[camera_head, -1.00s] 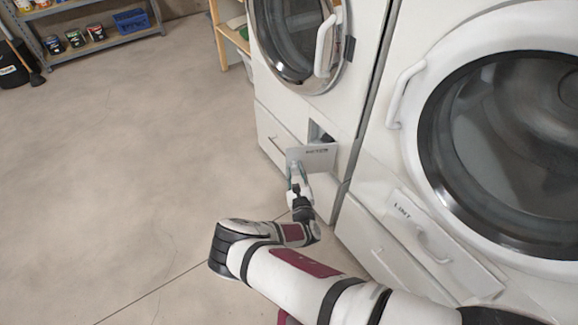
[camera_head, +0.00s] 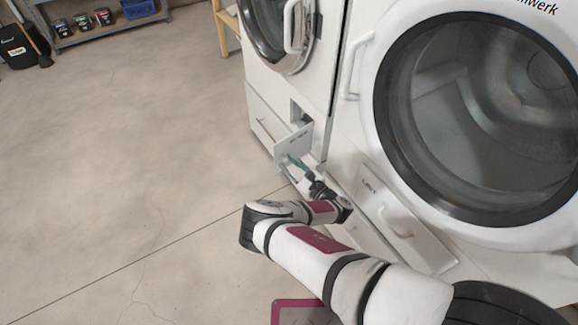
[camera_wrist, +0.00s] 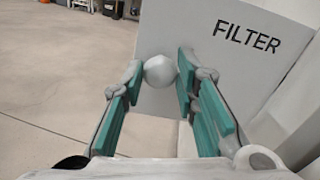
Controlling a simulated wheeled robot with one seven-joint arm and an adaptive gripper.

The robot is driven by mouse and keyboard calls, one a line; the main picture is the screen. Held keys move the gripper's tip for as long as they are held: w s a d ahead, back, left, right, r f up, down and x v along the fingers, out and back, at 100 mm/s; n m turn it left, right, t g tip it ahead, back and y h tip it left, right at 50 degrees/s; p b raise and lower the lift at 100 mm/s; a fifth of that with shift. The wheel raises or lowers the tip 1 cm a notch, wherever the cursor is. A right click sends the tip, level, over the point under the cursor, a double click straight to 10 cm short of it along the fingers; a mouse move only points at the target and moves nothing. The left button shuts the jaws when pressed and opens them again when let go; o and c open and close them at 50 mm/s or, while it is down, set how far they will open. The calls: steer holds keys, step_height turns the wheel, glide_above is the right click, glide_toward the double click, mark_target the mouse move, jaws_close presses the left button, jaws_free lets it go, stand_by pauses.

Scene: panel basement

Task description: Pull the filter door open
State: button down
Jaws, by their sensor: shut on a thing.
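The filter door (camera_head: 293,144) is a small white panel low on the left machine. It stands swung out from the front, with a dark opening (camera_head: 298,111) showing behind and above it. In the wrist view its face (camera_wrist: 225,72) carries the word FILTER, and a round pale knob (camera_wrist: 160,71) sticks out from it. My gripper (camera_head: 289,165) is at the front of the door. In the wrist view my gripper (camera_wrist: 161,74) has its teal-padded fingers on both sides of the knob, shut on it. The door's hinge is not clear.
The right machine (camera_head: 365,110) has a large round door and a LINT panel (camera_head: 403,220) with a handle, close beside my arm. A drawer front (camera_head: 266,122) lies left of the filter door. The concrete floor (camera_head: 130,150) at left is clear, with shelving (camera_head: 100,28) behind.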

steer(key=shift+s, duration=0.1)
stand_by(0.3)
steer(key=c, duration=1.2)
jaws_free()
steer(key=shift+c, duration=0.2)
steer(key=v, duration=0.7)
steer(key=shift+s+d, duration=0.15)
steer(key=shift+d, duration=0.1)
